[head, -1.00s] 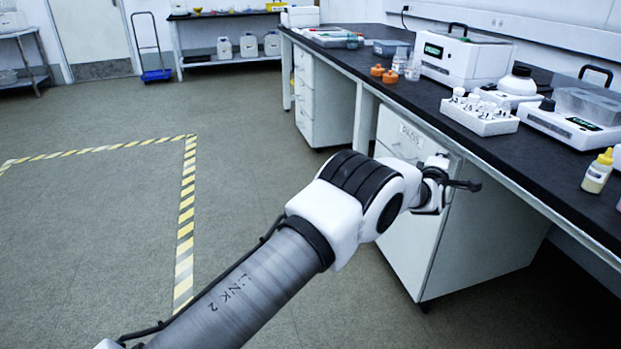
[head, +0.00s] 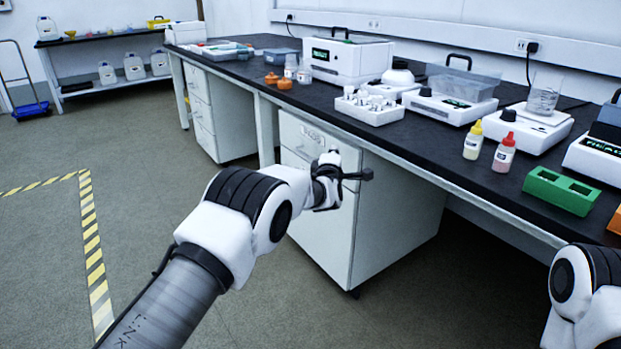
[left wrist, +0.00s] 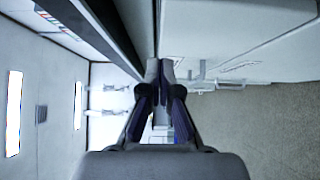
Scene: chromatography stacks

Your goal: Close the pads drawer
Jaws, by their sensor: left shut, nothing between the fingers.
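The pads drawer (head: 300,131) is the top drawer of the white cabinet under the bench, with a label on its front. Its front looks about flush with the panel below; I cannot tell whether a small gap remains. My left gripper (head: 362,175) is shut and empty beside the right part of the drawer front, covering some of it. Contact cannot be made out. In the left wrist view the shut fingers (left wrist: 160,72) point along the white cabinet face (left wrist: 225,30). My right gripper is out of view; only part of the right arm shows at lower right.
The black bench top (head: 415,140) overhangs the cabinet. It carries a white vial rack (head: 370,109), two bottles, a green block (head: 561,190) and several instruments. Another drawer cabinet (head: 228,115) stands further left. The floor in front is clear, with striped tape (head: 92,240).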

